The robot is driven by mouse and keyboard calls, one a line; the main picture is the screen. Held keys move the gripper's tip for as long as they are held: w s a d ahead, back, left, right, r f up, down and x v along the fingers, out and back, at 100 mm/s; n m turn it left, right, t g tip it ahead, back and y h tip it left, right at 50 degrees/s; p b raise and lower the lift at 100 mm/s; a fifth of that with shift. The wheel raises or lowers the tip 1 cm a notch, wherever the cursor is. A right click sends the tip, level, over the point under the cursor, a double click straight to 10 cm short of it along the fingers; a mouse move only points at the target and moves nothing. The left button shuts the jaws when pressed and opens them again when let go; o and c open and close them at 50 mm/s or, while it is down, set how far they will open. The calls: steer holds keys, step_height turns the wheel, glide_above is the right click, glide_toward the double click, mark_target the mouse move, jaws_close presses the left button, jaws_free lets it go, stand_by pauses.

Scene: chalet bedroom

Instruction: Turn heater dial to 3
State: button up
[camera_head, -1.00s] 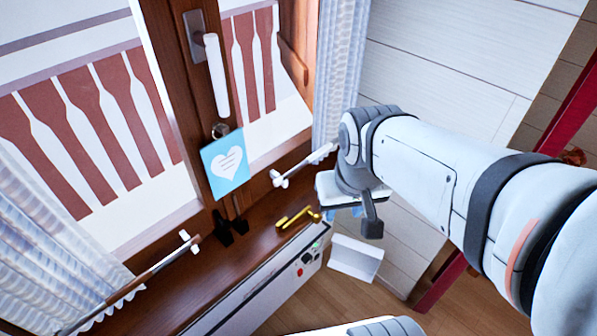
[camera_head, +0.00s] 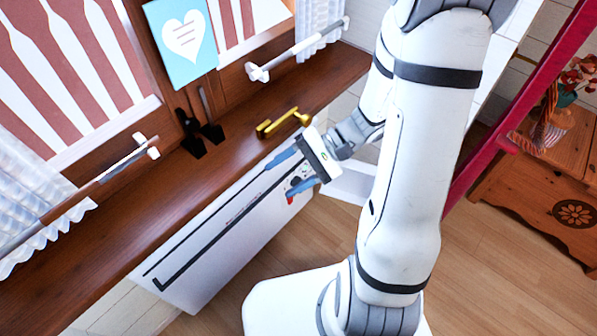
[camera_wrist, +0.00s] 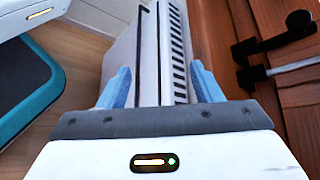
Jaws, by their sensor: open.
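The white heater (camera_head: 215,235) is a long panel below the wooden window sill. Its control end is at the upper right, where a small red part (camera_head: 291,199) shows beside my gripper. The dial itself is largely hidden by my gripper, and its setting cannot be read. My gripper (camera_head: 288,174) has two blue fingers, spread apart and empty, in front of the control end. In the wrist view, my gripper (camera_wrist: 160,84) is open with the heater's slotted edge (camera_wrist: 174,55) beyond and between the fingers. No dial shows there.
A brass handle-like object (camera_head: 283,123) lies on the wooden sill (camera_head: 235,150) just above the heater. Black stands (camera_head: 194,140) are farther left. A blue heart card (camera_head: 183,40) is at the window.

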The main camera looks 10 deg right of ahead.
steer(key=w+d+f+m+t+y+b, duration=0.2)
steer(key=w+f+m+t+b, duration=0.2)
steer(key=f, duration=0.4)
steer(key=w+d+f+m+t+y+b, duration=0.1)
steer(key=w+d+f+m+t+b, duration=0.25)
steer(key=f, duration=0.55)
steer(key=m+t+h+b, duration=0.6)
steer(key=m+t+b, duration=0.1)
steer(key=t, duration=0.3)
glide_toward(297, 182)
steer(key=f, duration=0.2)
steer(key=b+x, duration=0.2)
steer(key=x, duration=0.6)
steer(key=shift+w+d, duration=0.3)
steer(key=shift+d, duration=0.1)
